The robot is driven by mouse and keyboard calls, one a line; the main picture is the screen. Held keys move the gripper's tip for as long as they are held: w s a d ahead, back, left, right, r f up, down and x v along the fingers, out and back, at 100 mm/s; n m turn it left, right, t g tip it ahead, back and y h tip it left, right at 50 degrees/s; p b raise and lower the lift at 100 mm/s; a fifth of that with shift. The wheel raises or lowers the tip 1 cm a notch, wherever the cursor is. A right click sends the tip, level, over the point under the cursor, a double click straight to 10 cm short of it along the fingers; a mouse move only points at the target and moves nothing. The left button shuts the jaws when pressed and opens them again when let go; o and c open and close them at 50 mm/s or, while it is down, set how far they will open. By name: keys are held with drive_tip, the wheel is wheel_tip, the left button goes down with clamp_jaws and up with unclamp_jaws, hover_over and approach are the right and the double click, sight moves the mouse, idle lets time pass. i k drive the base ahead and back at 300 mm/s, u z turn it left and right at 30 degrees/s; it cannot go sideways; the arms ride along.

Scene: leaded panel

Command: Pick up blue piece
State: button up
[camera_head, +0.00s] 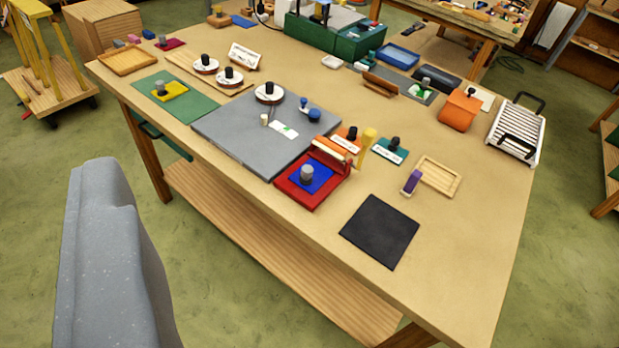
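A flat blue piece (322,183) with a grey knob (306,174) lies on a red tray (289,196) near the front edge of the workbench, around the picture's middle. A red bar with a pale roller (331,153) stands along the tray's back right side. A grey part of my own, apparently one side of my gripper (108,255), fills the lower left, well apart from the blue piece and in front of the bench. No second finger shows, so its opening cannot be told. Nothing held is visible.
A grey slab (225,132) with a round black-knobbed piece lies left of the red tray. A yellow upright handle (365,143) stands close on its right. A black mat (379,231), a purple block (411,182) and a small wooden tray (440,177) lie right. The front right bench is clear.

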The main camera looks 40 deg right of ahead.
sight(312, 175)
drive_tip(key=z, duration=0.1)
drive_tip(key=i, duration=1)
drive_tip(key=u, duration=0.1)
